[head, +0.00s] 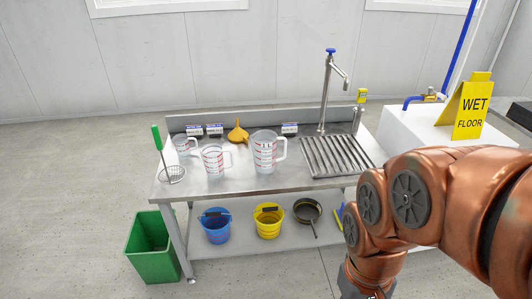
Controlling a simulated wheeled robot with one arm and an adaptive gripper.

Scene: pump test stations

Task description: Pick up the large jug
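The large jug (264,153) is clear with red markings and stands upright on the steel table (240,190), left of the drainer grating. Its handle points right. A medium clear jug (213,161) stands to its left, apart from it. A smaller clear jug (183,146) stands further left and back. My copper-coloured arm comes in from the right and bends down at the bottom right, in front of the table and well apart from the large jug. My gripper is below the frame's bottom edge and hidden from view.
An orange funnel (238,132) and small boxes (290,129) lie behind the jugs. A strainer with a green handle (170,172) is at the left corner. A tall tap (326,90) rises by the grating (338,157). A green bin (150,245) stands at the table's left.

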